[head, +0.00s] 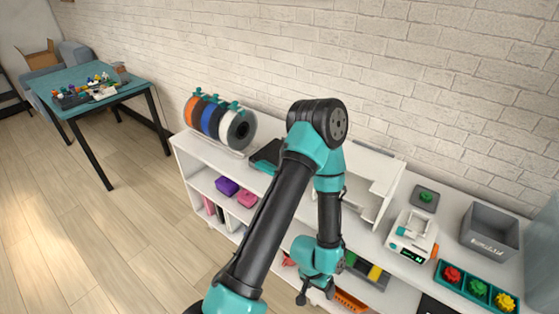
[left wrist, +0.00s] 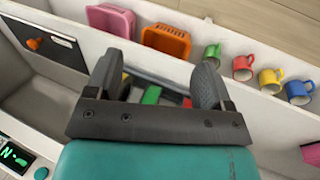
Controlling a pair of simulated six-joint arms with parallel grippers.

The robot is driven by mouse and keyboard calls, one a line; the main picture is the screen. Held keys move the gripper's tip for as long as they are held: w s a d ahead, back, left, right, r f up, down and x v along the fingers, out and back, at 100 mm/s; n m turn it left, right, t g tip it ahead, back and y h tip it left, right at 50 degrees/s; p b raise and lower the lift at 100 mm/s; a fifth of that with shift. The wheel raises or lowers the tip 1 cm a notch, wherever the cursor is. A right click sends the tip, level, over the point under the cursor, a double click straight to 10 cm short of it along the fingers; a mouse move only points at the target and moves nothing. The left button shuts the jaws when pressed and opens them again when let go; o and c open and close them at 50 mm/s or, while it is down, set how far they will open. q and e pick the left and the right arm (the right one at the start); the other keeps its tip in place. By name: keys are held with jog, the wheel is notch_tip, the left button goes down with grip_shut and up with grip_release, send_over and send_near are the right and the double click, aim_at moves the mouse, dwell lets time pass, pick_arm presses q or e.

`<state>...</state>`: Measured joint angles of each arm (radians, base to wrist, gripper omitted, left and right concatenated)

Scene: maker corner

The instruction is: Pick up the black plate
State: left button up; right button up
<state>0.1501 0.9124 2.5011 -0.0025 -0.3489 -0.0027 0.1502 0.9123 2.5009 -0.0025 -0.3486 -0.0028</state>
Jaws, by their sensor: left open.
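A flat black plate (left wrist: 62,52) with an orange knob shows at the upper left of the left wrist view, cut by the frame edge. What looks like the same black plate (head: 436,305) is at the bottom edge of the head view, mostly cut off. My left gripper (head: 318,294) hangs low in front of the shelf unit, to the left of that plate. In the left wrist view my left gripper (left wrist: 157,82) has its fingers wide apart, with nothing between them. The plate is outside the fingers. My right gripper is not in view.
A white scale (head: 412,237), a grey bin (head: 489,234) and a tray of coloured knobs (head: 477,287) stand on the shelf top. Filament spools (head: 220,122) stand at its left end. Below my left gripper are an orange basket (left wrist: 167,40), a pink basket (left wrist: 112,20) and several mugs.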

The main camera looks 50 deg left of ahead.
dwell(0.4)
pick_arm(q)
jog(key=c, duration=0.4)
jog(key=shift+c, duration=0.2)
